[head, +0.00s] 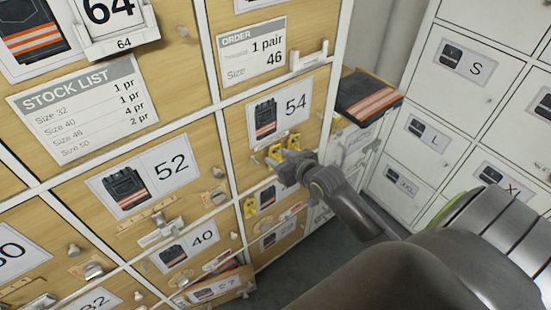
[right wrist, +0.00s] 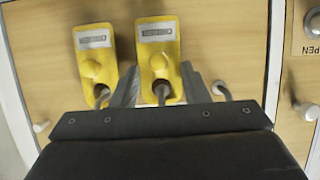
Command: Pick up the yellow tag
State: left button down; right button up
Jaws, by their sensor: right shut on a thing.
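Two yellow tags hang side by side on the wooden door marked 54, one at the left (head: 274,153) and one at the right (head: 294,141) in the head view. My right gripper (head: 284,168) is at them. In the right wrist view, my right gripper (right wrist: 161,92) has its fingers on both sides of the right-hand tag (right wrist: 158,48) and is shut on it. A hook shows at that tag's hole, so the tag is still at its hook. The other yellow tag (right wrist: 96,55) is just beside the left finger. My left gripper is not in view.
An empty hook (right wrist: 221,90) is right of the gripper. Doors carry knobs and label holders that stick out. An open drawer (head: 222,287) juts out low down. White lockers (head: 432,110) stand at right.

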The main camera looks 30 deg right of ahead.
jog(key=shift+r, duration=0.1)
jog(key=shift+r, duration=0.55)
jog(key=s+d+b, duration=0.1)
jog(key=s, duration=1.7)
jog(key=shift+d+r, duration=0.15)
jog(key=shift+d, duration=0.1)
